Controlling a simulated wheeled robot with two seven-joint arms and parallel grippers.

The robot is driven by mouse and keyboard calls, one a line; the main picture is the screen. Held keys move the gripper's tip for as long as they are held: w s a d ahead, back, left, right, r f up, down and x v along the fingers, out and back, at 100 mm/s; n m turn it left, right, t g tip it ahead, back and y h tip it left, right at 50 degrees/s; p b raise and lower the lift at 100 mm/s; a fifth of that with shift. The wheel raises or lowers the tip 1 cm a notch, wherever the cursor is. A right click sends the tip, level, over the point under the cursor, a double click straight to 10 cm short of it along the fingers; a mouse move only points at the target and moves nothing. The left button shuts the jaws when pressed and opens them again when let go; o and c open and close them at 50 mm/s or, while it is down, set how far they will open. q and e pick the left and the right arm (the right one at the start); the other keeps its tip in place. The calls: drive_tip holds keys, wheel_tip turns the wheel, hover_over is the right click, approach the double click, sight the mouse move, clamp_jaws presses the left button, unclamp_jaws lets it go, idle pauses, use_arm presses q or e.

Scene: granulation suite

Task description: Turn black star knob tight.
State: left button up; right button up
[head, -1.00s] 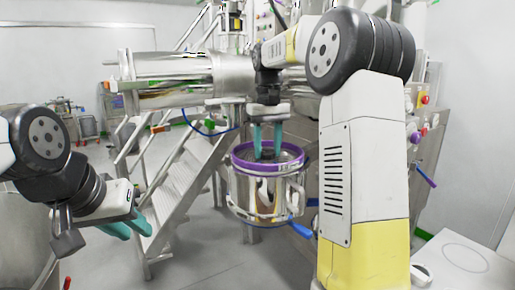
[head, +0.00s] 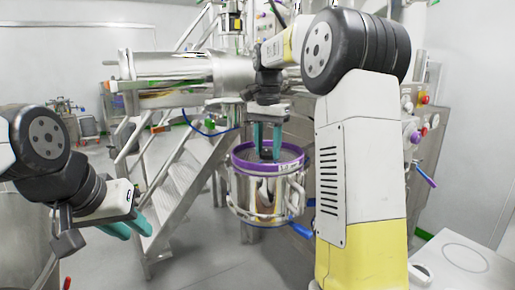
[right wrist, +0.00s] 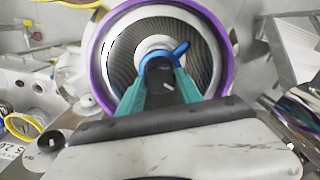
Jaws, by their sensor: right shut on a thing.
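In the head view my right gripper (head: 267,155) points straight down into the steel vessel (head: 262,197) with the purple rim. In the right wrist view its teal fingers (right wrist: 162,88) are shut on a dark part, which I take to be the black star knob (right wrist: 168,84); the fingers hide its sides. A blue lever-like piece (right wrist: 179,49) shows just beyond the fingertips, over the vessel's round centre. My left gripper (head: 128,228) hangs empty at the left with its teal fingers apart, far from the vessel.
Metal stairs (head: 182,182) stand behind and left of the vessel. A horizontal steel cylinder (head: 175,78) lies above them. A control panel with red and purple buttons (head: 420,115) is at the right. The floor between my left gripper and the vessel is clear.

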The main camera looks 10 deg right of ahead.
sight(268, 152)
drive_tip(key=shift+r+m, duration=0.1)
drive_tip(key=shift+m, duration=1)
drive_tip(key=o, duration=1.4)
wheel_tip(268, 152, up, 8)
drive_tip(key=shift+f, duration=0.15)
